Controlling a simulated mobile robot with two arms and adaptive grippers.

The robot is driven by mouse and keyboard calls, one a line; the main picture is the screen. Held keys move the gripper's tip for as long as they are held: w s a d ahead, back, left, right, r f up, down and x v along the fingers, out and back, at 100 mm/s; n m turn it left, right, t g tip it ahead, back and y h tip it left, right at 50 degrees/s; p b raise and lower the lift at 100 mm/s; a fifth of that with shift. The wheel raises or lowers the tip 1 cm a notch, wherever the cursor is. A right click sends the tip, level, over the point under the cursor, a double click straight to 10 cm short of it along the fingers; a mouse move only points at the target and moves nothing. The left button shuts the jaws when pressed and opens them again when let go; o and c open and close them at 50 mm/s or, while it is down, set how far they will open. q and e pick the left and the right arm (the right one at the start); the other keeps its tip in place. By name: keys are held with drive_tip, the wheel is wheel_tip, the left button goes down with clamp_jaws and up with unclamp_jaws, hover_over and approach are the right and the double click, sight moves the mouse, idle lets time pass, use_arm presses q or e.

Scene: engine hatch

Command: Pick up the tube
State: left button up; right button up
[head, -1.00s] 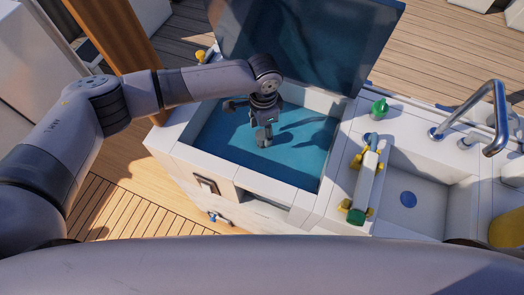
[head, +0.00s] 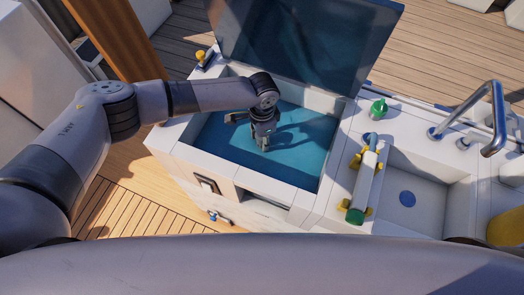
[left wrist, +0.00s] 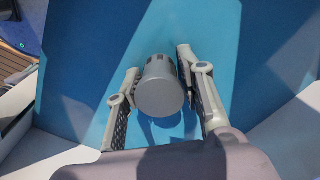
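A white tube (head: 363,185) with yellow and green ends lies along the counter by the sink in the head view. My left gripper (head: 263,143) points down into the blue-floored hatch, away from that tube. In the left wrist view my left gripper (left wrist: 158,62) has its two fingers apart, one on each side of a plain grey cylinder (left wrist: 160,90). A narrow gap seems to show at the left finger; firm contact is not visible. I cannot tell which of the two is the task's tube. My right gripper is not in view.
The hatch's dark lid (head: 300,40) stands open behind my left arm. White hatch walls (head: 250,182) surround the blue floor. A green knob (head: 378,108), a sink (head: 415,190) and a metal faucet (head: 492,115) are at the right.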

use_arm(q)
clamp_jaws()
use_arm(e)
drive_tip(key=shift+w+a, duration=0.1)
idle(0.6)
